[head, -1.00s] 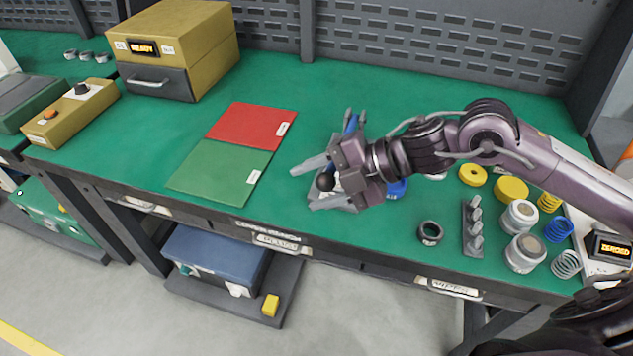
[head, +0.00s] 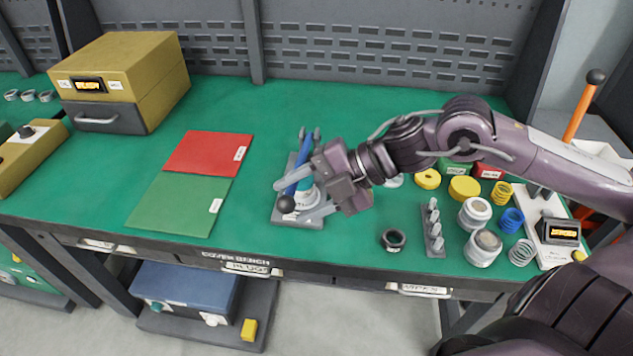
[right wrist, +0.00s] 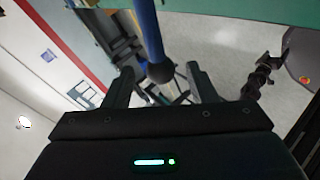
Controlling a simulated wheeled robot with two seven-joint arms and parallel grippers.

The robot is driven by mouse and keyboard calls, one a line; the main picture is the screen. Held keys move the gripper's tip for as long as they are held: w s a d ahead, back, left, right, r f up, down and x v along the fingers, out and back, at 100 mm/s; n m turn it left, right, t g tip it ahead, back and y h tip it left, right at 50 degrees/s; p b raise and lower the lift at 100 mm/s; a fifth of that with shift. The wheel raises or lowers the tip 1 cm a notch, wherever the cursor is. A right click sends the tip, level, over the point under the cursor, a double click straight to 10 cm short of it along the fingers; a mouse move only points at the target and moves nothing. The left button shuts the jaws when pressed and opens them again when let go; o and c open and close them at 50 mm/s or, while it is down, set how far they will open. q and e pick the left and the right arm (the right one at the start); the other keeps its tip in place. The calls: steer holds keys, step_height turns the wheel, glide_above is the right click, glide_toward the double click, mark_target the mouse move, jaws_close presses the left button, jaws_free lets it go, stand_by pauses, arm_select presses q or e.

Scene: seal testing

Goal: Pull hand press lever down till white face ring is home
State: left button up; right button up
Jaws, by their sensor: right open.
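The hand press (head: 284,217) stands on the green bench, its grey base low and its upper part partly hidden by my right gripper. Its blue lever (head: 296,178) slants down to a black ball knob (head: 286,204). My right gripper (head: 297,202) is open, with its fingers on either side of the lever's knob end. In the right wrist view the blue lever (right wrist: 148,35) and its knob (right wrist: 161,72) show between the open fingers (right wrist: 160,85). I cannot make out the white face ring under the press. My left gripper is not in view.
A green mat (head: 180,204) and a red mat (head: 208,152) lie left of the press. A black ring (head: 393,239), a grey peg rack (head: 432,229), jars, springs and yellow discs (head: 464,188) stand to the right. A yellow box (head: 120,75) stands at the back left.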

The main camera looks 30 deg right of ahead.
steer(key=shift+v, duration=0.85)
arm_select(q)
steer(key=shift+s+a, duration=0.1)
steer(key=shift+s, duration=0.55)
arm_select(e)
steer(key=shift+s+d+r, duration=0.2)
steer(key=shift+d+r, duration=0.05)
steer(key=shift+d, duration=0.3)
